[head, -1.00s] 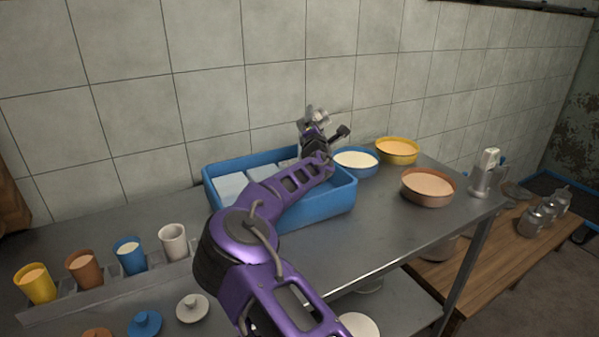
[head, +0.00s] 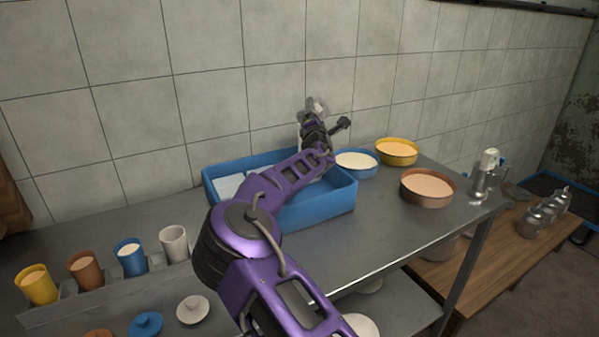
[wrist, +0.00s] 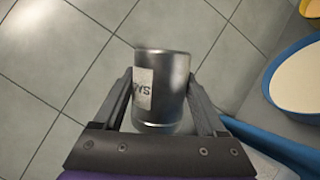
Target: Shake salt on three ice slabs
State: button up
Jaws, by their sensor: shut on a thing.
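In the wrist view my gripper (wrist: 160,105) is shut on a metal shaker (wrist: 172,88), a dark steel cylinder with a pale label partly reading "SA". In the head view my gripper (head: 316,122) is above the back right part of the blue crate (head: 320,208), and the shaker (head: 315,106) shows small and blurred, close to the tiled wall. Pale ice slabs (head: 228,186) lie in the crate's left part. My arm hides the crate's middle, so I cannot see all the slabs.
A blue bowl (head: 356,162), a yellow bowl (head: 397,151) and a brown bowl (head: 428,187) stand right of the crate. Several cups (head: 131,257) stand in a rack at the left. A metal machine (head: 488,176) and metal jars (head: 545,211) are at the right. The front right tabletop is clear.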

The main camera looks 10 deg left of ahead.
jog(key=shift+f+b, duration=0.3)
jog(key=shift+f, duration=1.2)
jog(key=shift+s+a, duration=0.1)
jog(key=s+a, duration=0.6)
jog(key=a, duration=0.2)
jog(key=shift+a, duration=0.4)
dwell(1.3)
dwell(0.3)
dwell(4.0)
